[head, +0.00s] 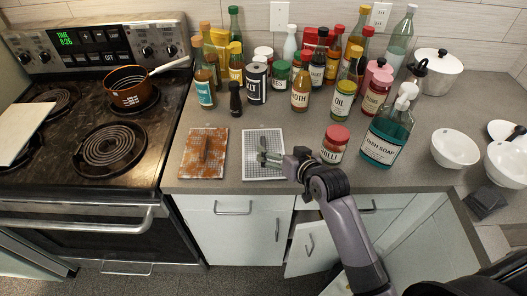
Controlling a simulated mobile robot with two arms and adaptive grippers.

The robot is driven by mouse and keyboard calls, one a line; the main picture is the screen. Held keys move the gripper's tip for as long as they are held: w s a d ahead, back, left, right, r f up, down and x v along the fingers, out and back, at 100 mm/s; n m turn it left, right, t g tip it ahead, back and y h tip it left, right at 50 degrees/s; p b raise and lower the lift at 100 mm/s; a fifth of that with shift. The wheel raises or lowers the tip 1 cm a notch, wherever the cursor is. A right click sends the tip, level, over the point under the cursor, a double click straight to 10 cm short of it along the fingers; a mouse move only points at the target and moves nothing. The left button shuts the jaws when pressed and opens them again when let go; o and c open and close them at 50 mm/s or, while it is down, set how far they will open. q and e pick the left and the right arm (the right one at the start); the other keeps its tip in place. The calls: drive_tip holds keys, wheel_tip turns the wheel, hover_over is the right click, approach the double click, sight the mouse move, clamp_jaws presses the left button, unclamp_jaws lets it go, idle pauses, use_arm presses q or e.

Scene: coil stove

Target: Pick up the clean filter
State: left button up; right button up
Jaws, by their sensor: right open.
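The clean filter (252,172) is a pale grey mesh panel lying flat on the counter near its front edge. My right gripper (265,156) reaches in from the right and sits over the middle of the filter, with its open fingers pointing left. The fingers and wrist hide part of the panel's middle and right side. I cannot tell whether the fingers touch it. A second filter (190,160), stained orange-brown, lies just to the left with a gap between them. My left gripper is not in view.
The coil stove (75,170) on the left holds an orange pan (128,92). Several bottles and jars crowd the counter behind the filters. A chilli jar (334,146) and dish soap (386,138) stand close to my right wrist. A cabinet door (308,248) hangs open below.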

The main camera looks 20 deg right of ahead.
sight(273, 149)
drive_tip(key=shift+f+p+x, duration=0.15)
drive_tip(key=shift+p+x, duration=0.15)
drive_tip(key=shift+x, duration=1)
drive_tip(key=shift+f+p+x, duration=0.15)
drive_tip(key=shift+p+x, duration=0.1)
drive_tip(key=shift+x, duration=1)
drive_tip(key=shift+s, duration=0.15)
drive_tip(key=shift+d, duration=0.1)
drive_tip(key=shift+c, duration=0.4)
drive_tip(key=c, duration=1.2)
